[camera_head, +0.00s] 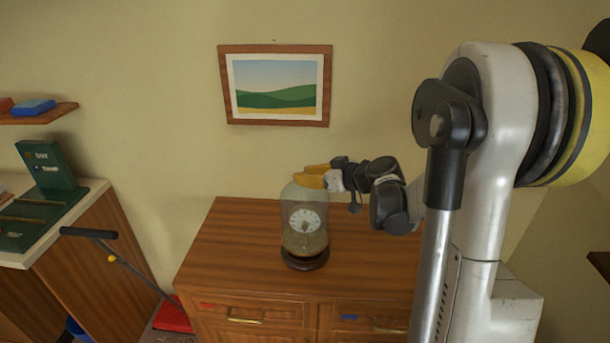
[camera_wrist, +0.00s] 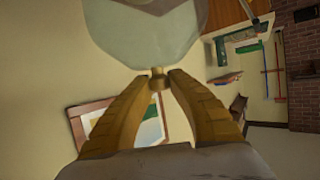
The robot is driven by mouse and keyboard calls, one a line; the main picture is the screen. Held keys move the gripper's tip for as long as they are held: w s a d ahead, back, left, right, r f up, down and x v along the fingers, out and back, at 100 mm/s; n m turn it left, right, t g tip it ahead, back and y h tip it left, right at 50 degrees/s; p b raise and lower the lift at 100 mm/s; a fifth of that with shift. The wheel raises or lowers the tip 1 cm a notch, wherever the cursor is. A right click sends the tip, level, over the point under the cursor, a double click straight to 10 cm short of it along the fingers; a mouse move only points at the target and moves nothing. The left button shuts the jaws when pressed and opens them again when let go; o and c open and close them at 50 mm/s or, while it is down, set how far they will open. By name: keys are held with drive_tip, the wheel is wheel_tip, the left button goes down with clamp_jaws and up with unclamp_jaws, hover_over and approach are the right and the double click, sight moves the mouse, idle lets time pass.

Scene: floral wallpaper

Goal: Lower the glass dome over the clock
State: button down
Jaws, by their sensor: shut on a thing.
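The glass dome (camera_head: 296,197) is clear and upright on the wooden cabinet, around the clock. The clock (camera_head: 304,220) shows a white face and a golden body through the glass. Its dark round base (camera_head: 305,261) is at the bottom, and the dome's lower edge looks close to it; I cannot tell whether they touch. My gripper (camera_head: 311,175) reaches in from the right at the dome's top. In the wrist view my gripper (camera_wrist: 158,75) has its two yellow fingers shut on the dome's small brass knob (camera_wrist: 158,83), with the glass dome (camera_wrist: 145,40) beyond it.
The wooden cabinet (camera_head: 235,250) has free top space left and right of the clock. A framed landscape picture (camera_head: 232,108) hangs on the wall behind. A side counter (camera_head: 95,193) with a green box (camera_head: 45,163) stands at left, with a black-handled lever (camera_head: 90,233) before it.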

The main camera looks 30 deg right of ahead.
drive_tip(key=shift+f, duration=0.15)
drive_tip(key=shift+f+b, duration=0.85)
drive_tip(key=shift+f, duration=0.1)
drive_tip(key=shift+f+b, duration=0.8)
drive_tip(key=shift+f, duration=0.1)
drive_tip(key=c, duration=1.3)
unclamp_jaws()
drive_tip(key=shift+o, duration=0.2)
drive_tip(key=shift+s, duration=0.1)
